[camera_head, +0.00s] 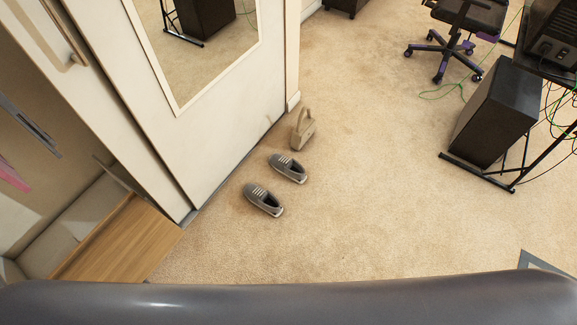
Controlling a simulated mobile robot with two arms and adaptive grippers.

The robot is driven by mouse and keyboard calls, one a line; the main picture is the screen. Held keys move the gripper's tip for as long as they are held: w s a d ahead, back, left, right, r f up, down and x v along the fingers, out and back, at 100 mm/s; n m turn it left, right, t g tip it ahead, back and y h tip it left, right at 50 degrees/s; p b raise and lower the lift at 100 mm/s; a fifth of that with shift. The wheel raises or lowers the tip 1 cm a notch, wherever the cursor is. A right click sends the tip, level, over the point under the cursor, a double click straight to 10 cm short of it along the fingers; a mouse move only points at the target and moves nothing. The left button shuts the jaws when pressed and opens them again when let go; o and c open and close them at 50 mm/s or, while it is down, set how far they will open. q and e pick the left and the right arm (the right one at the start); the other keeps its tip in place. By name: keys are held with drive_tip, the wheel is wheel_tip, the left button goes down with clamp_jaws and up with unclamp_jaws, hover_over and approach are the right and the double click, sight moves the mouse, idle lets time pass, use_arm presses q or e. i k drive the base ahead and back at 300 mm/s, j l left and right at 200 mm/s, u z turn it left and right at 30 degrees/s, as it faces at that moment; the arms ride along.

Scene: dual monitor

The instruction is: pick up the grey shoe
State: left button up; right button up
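Two grey shoes lie on the beige carpet beside the white sliding door. The nearer grey shoe (264,199) has pale laces and a dark opening. The farther grey shoe (288,168) lies just beyond it, slightly to the right, pointing the same way. Both look upright on their soles and apart from each other. Neither of my grippers shows in the head view, and nothing is seen touching the shoes.
A small beige bag-like object with a handle (303,131) stands beyond the shoes. The white mirrored door (205,130) and a wooden board (118,245) are at left. A black computer tower (494,112), desk frame and wheeled chair (462,38) are at right. The middle carpet (380,180) is clear.

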sight(292, 168)
drive_tip(key=i+l+z, duration=0.7)
drive_tip(key=i+l, duration=0.15)
drive_tip(key=i+l+z, duration=0.35)
drive_tip(key=i, duration=0.15)
drive_tip(key=i+l+u, duration=0.1)
drive_tip(key=i+u, duration=0.25)
drive_tip(key=i, duration=0.2)
drive_tip(key=i+l+u, duration=0.2)
drive_tip(key=i+u, duration=0.15)
drive_tip(key=i, duration=0.2)
drive_tip(key=i+u, duration=0.15)
drive_tip(key=u, duration=0.25)
drive_tip(key=i+u, duration=0.15)
drive_tip(key=u, duration=0.25)
drive_tip(key=i+l+u, duration=0.15)
drive_tip(key=u, duration=0.25)
drive_tip(key=i+l+u, duration=0.1)
drive_tip(key=u, duration=0.3)
drive_tip(key=i+l+u, duration=0.1)
drive_tip(key=u, duration=0.3)
